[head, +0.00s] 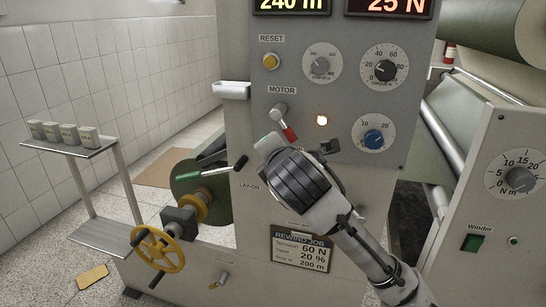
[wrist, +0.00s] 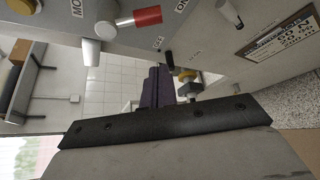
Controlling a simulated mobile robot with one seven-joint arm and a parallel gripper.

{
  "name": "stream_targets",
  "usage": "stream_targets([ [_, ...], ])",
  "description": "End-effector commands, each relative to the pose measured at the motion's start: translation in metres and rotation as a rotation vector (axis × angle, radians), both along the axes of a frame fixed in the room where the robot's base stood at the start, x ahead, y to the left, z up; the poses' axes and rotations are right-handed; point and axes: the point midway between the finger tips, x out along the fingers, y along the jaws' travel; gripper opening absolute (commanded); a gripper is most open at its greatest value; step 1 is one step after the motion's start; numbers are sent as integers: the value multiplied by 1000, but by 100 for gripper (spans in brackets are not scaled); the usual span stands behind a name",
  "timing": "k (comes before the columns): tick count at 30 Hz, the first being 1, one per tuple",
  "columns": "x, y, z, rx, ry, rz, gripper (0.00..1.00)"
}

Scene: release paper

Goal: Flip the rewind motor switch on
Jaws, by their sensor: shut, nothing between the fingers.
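The motor switch (head: 281,118) is a silver lever with a red tip on the grey panel, under the MOTOR label. Its red tip points down and to the right in the head view. In the wrist view the red-tipped lever (wrist: 146,17) is at the top, near the OFF and ON lettering; I cannot tell which setting it rests at. My gripper (head: 268,143) is just below and left of the red tip, shut and empty. In the wrist view its dark fingers (wrist: 158,86) are below the lever, with a gap seen between. Contact is not visible.
A lit lamp (head: 322,120) and a blue knob (head: 374,138) are right of the switch. A yellow reset button (head: 271,62) is above. A black-ended lever (head: 240,163) sticks out at the left. A yellow handwheel (head: 158,249) and small shelf (head: 72,148) stand farther left.

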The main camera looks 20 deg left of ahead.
Motion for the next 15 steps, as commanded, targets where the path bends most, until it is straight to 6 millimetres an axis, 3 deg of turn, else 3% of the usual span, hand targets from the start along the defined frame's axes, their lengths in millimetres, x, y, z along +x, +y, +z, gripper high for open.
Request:
stream_targets([
  [6,-23,-10,7,0,-1,1,0],
  [15,-27,-11,9,0,2,1,0],
])
